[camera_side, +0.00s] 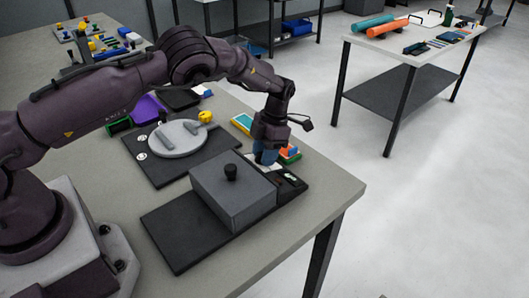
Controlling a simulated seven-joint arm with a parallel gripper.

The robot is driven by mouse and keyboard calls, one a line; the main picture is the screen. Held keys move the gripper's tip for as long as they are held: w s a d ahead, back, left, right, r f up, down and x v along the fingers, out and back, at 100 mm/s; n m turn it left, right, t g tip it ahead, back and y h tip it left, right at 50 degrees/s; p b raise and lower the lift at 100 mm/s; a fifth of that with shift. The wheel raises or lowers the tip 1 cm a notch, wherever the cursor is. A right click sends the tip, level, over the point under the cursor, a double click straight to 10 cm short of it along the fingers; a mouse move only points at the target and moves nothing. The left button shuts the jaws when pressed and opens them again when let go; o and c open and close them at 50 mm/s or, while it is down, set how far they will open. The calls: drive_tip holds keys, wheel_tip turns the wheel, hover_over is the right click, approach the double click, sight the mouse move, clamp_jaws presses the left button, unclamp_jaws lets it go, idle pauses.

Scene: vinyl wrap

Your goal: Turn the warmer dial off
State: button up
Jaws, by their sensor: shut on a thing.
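The warmer is a grey box (236,194) with a black knob on its lid, standing on a black base (180,237). A strip of the base with small light markings (291,178) shows past the box's far right side. My gripper (264,162) points down at that strip, just behind the box, with blue at its fingertips. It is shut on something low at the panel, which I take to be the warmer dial. The dial itself is hidden by the fingers and the box, so its setting cannot be seen.
A round grey plate (178,139) on a black mat lies left of the warmer. Purple (147,109) and yellow (205,117) items sit behind it. Small coloured blocks (289,154) lie close to the gripper. The table's right corner is clear. A second table (410,55) stands farther back.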

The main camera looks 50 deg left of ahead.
drive_tip(key=shift+n, duration=1.1)
drive_tip(key=o, duration=0.9)
drive_tip(key=v, duration=1.3)
drive_tip(key=shift+d, duration=0.1)
